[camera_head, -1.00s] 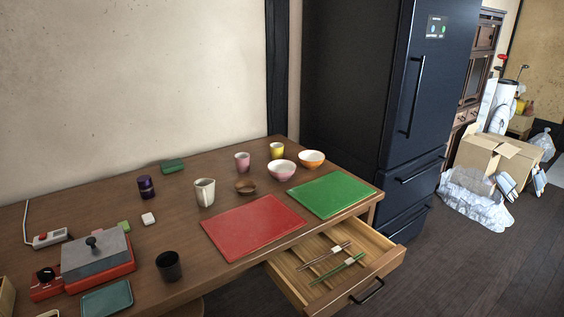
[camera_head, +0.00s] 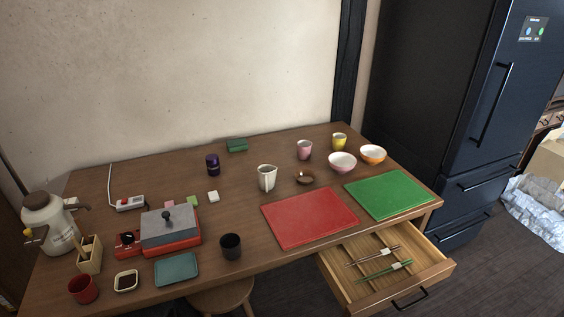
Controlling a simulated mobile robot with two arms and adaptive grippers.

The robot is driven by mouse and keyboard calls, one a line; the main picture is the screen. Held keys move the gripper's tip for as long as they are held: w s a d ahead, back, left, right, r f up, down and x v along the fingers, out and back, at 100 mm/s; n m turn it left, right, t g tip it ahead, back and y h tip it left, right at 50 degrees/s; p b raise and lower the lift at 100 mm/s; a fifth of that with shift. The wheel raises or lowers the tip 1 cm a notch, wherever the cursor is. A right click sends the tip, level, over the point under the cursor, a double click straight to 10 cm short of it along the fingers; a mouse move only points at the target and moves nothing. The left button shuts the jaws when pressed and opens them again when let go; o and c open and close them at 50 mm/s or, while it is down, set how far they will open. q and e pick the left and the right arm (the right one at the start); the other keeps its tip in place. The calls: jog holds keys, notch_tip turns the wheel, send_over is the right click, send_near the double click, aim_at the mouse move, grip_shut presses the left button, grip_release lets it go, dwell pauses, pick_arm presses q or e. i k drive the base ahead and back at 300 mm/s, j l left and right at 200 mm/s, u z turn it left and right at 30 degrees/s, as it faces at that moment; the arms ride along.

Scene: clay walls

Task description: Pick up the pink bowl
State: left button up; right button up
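The pink bowl (camera_head: 342,163) stands upright on the wooden table, toward its right back part. It is pink outside and pale inside, and it looks empty. An orange bowl (camera_head: 373,154) stands close to its right, and a pink cup (camera_head: 304,150) stands to its left. Neither of my grippers shows in the head view.
A red mat (camera_head: 309,217) and a green mat (camera_head: 390,195) lie in front of the bowl. A yellow cup (camera_head: 339,142) is behind it; a small brown bowl (camera_head: 304,177) is left. An open drawer (camera_head: 351,287) with chopsticks juts out. A dark fridge (camera_head: 445,110) stands at right.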

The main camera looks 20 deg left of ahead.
aim_at(342, 163)
jog(key=i+l+u, duration=0.45)
jog(key=u, duration=0.15)
jog(key=i+l+u, duration=0.1)
jog(key=l+u, duration=0.2)
jog(key=l, duration=0.15)
jog(key=i+l+u, duration=0.25)
jog(key=l, duration=0.15)
jog(key=l+u, duration=0.3)
jog(key=i+l+u, duration=0.15)
jog(key=l, duration=1.4)
jog(key=l+u, duration=0.1)
jog(key=l, duration=1.5)
jog(key=i, duration=0.05)
